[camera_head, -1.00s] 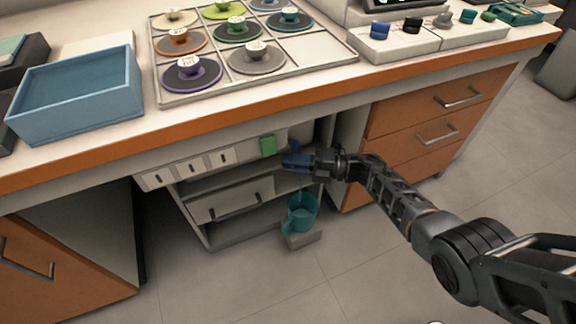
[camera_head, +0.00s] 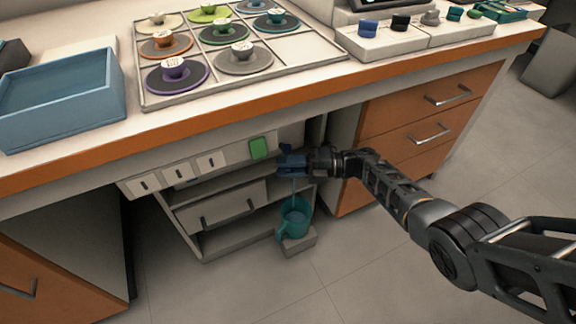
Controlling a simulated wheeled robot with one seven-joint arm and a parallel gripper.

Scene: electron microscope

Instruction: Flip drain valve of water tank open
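My gripper (camera_head: 292,161) reaches in from the right under the bench top, just right of a green block (camera_head: 259,148) on the panel. Dark blue parts show at its tips; I cannot tell whether they are fingers or the drain valve's handle, nor whether the gripper is open or shut. The water tank cannot be clearly made out in the shadow behind the gripper. A thin pale bluish line (camera_head: 294,188) runs down from below the gripper toward a teal mug-like container (camera_head: 294,219), which stands on a small grey block (camera_head: 299,244) near the floor.
A panel with several white switches (camera_head: 178,174) hangs under the bench left of the gripper. A grey drawer unit (camera_head: 222,208) stands below. Orange drawers (camera_head: 430,132) close off the right. A tray of cups (camera_head: 318,52) and a blue box (camera_head: 62,118) sit on the bench.

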